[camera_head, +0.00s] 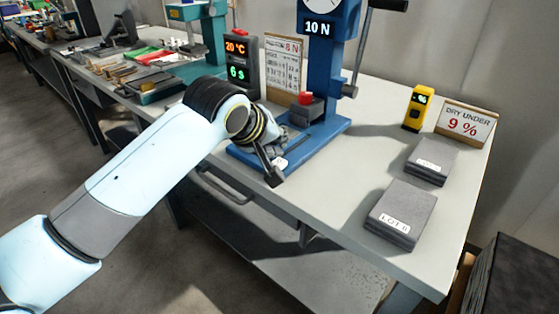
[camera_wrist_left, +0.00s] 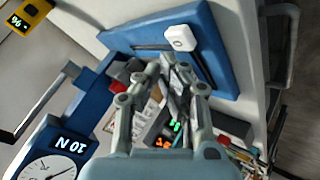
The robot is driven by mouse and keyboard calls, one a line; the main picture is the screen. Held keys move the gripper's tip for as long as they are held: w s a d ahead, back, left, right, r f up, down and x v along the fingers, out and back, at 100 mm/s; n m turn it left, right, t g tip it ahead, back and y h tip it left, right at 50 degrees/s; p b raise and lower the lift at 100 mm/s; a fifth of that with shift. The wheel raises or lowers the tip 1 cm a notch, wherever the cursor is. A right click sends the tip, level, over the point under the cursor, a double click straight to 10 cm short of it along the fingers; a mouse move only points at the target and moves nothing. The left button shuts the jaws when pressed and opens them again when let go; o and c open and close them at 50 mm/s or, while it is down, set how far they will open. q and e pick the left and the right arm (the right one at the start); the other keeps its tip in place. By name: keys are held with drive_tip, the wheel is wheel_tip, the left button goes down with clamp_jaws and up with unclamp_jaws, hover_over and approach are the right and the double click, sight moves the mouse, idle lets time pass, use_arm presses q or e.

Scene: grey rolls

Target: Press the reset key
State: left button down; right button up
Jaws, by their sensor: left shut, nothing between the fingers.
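A blue press stand (camera_head: 325,75) with a dial and a "10 N" display stands on the workbench. A small white key (camera_head: 281,163) sits on the front of its blue base, partly hidden by my gripper. In the left wrist view the white key (camera_wrist_left: 181,37) shows whole, just beyond the fingertips; no marking on it can be read. My left gripper (camera_head: 274,177) is shut and empty at the base's front edge, close to the key. In the left wrist view its fingers (camera_wrist_left: 172,62) are together. I cannot tell whether they touch the key. My right gripper is not in view.
A red-topped grey block (camera_head: 306,104) stands on the base. A display box (camera_head: 238,62) shows 20 °C and 6 s. The bench front between is clear.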

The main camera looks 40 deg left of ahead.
use_arm(q)
drive_tip(key=shift+f, duration=0.2)
idle(0.5)
drive_tip(key=shift+f, duration=0.15)
drive_tip(key=shift+f, duration=0.6)
idle(0.6)
drive_tip(key=shift+p, duration=0.3)
drive_tip(key=shift+r+p, duration=0.95)
drive_tip(key=shift+p, duration=0.25)
